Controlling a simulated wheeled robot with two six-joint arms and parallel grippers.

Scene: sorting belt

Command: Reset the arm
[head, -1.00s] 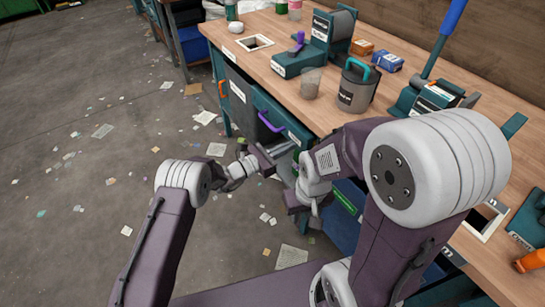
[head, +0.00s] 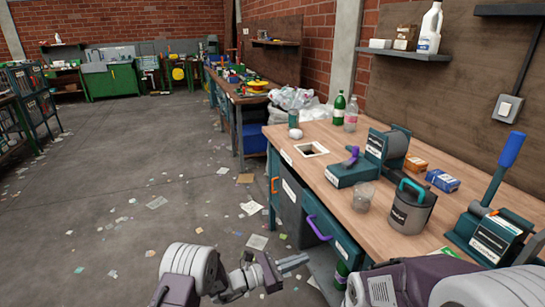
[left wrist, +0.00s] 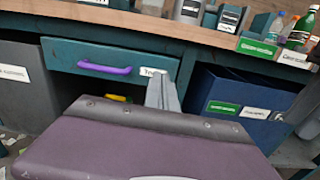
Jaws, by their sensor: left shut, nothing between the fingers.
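My left gripper (head: 296,262) is low in front of the workbench, near the drawer with the purple handle (head: 318,229). Its grey fingers are together and hold nothing. In the left wrist view the shut fingers (left wrist: 163,92) point at the bench front, just right of the purple handle (left wrist: 104,69). I cannot tell whether they touch it. My right arm shows only in part at the bottom right of the head view. Its gripper is out of the picture.
A blue bin (left wrist: 240,105) stands under the bench. The floor at left is open, with scattered paper scraps.

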